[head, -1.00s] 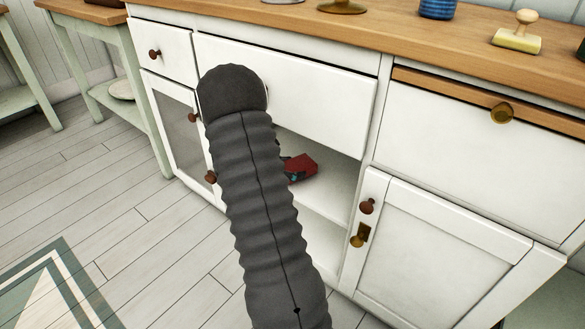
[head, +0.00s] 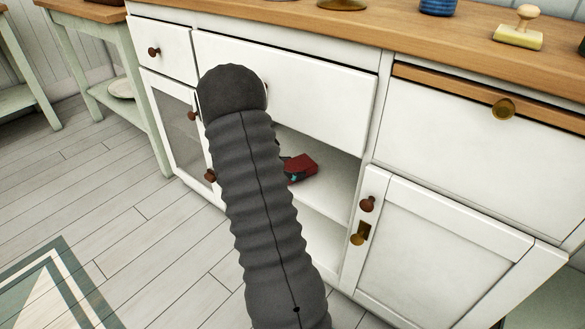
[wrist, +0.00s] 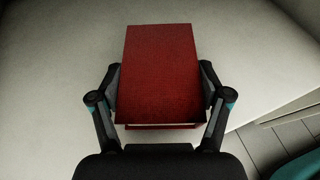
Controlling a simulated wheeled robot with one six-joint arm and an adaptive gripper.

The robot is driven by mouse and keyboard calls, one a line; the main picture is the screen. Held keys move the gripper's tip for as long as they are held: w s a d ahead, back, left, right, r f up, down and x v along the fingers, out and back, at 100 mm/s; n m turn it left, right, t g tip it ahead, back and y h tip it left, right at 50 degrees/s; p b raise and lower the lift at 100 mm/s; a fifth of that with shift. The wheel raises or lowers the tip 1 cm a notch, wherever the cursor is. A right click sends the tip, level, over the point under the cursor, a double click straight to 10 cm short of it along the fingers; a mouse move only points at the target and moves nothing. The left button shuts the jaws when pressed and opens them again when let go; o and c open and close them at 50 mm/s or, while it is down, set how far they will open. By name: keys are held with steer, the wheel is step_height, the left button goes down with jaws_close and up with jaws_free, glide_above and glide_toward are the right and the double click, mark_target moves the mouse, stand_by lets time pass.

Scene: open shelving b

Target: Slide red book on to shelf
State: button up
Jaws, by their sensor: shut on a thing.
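The red book (wrist: 160,75) lies flat between the fingers of my gripper (wrist: 160,100) in the wrist view. My gripper is shut on its two sides. The white shelf (wrist: 60,80) is below and around the book; I cannot tell whether the book touches it. In the head view, the book (head: 301,167) shows partly beside my dark arm, inside the open bay of the white cabinet, over the shelf (head: 333,184).
A white drawer front (head: 290,90) is above the open bay. A lower shelf (head: 318,235) is beneath. A closed door (head: 435,255) with knobs is on the right. The wooden top (head: 350,25) carries a blue jar (head: 438,7) and a stamp-like block (head: 518,36).

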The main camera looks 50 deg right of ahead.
steer(key=shift+f, duration=0.2)
steer(key=o, duration=1.2)
steer(key=v, duration=1.2)
